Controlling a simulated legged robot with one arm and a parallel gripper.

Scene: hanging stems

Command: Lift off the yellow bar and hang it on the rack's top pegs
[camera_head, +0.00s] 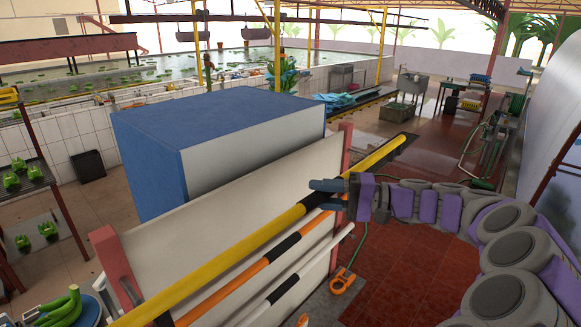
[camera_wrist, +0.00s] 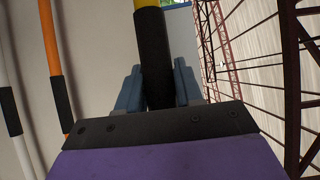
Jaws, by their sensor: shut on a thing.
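The yellow bar (camera_head: 375,157) runs diagonally across the head view, in front of the rack's white panel (camera_head: 245,195). My gripper (camera_head: 323,195) is shut on the black grip section of the yellow bar. In the wrist view the black section (camera_wrist: 155,60) lies between the two blue-grey fingers (camera_wrist: 158,88), with yellow above it. The rack has a reddish right post (camera_head: 343,150) and left post (camera_head: 112,262). I cannot tell whether pegs touch the yellow bar; its near end leaves the frame at the bottom.
An orange bar (camera_head: 247,269) and a white bar (camera_head: 310,262) lie below the yellow one, roughly parallel. A large blue box (camera_head: 150,160) stands behind the panel. Green bananas (camera_head: 62,308) lie at bottom left. Red tiled floor (camera_head: 400,270) lies open below my arm.

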